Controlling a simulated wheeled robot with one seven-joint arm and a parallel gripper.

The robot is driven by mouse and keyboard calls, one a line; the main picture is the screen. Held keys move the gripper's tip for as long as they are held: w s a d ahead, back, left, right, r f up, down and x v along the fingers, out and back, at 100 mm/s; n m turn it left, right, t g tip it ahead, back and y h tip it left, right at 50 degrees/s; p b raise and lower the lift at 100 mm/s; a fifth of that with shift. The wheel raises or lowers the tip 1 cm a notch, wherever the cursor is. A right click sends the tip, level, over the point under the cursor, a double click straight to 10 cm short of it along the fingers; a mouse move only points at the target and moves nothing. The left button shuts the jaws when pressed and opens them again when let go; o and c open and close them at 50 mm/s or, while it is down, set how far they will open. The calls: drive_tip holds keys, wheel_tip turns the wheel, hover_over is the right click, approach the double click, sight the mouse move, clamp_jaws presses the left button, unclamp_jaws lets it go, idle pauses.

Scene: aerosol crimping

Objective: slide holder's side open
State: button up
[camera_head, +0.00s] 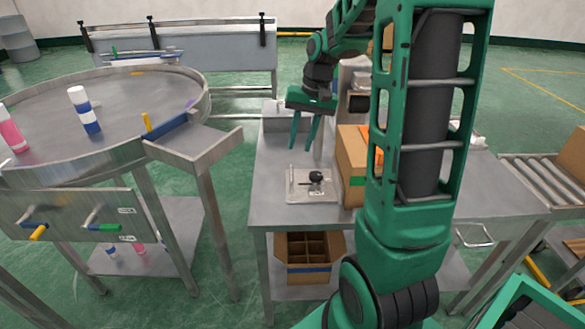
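A small pale, flat fixture (298,190), which looks like the holder, sits on the metal table (275,207) near its front edge. It carries a black round knob or clamp part with a thin rod and a small label. I cannot tell which part is its sliding side or whether that side is open. My gripper (302,146) is green, with its two fingers pointing down and spread apart, nothing between them. It hangs above and behind the fixture, apart from it.
A cardboard box (350,165) stands right of the fixture, partly behind my arm. A round metal table (140,95) at left holds a white-and-blue can (84,110) and a pink one (12,132). A divided carton (302,262) sits on the lower shelf. The tabletop left of the fixture is clear.

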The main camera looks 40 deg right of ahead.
sight(292, 173)
drive_tip(key=f, duration=0.3)
drive_tip(key=a+f, duration=0.1)
drive_tip(key=f, duration=0.2)
drive_tip(key=w+f, duration=0.1)
drive_tip(key=f, duration=0.3)
drive_tip(key=shift+a, duration=0.3)
drive_tip(key=shift+r, duration=0.1)
clamp_jaws()
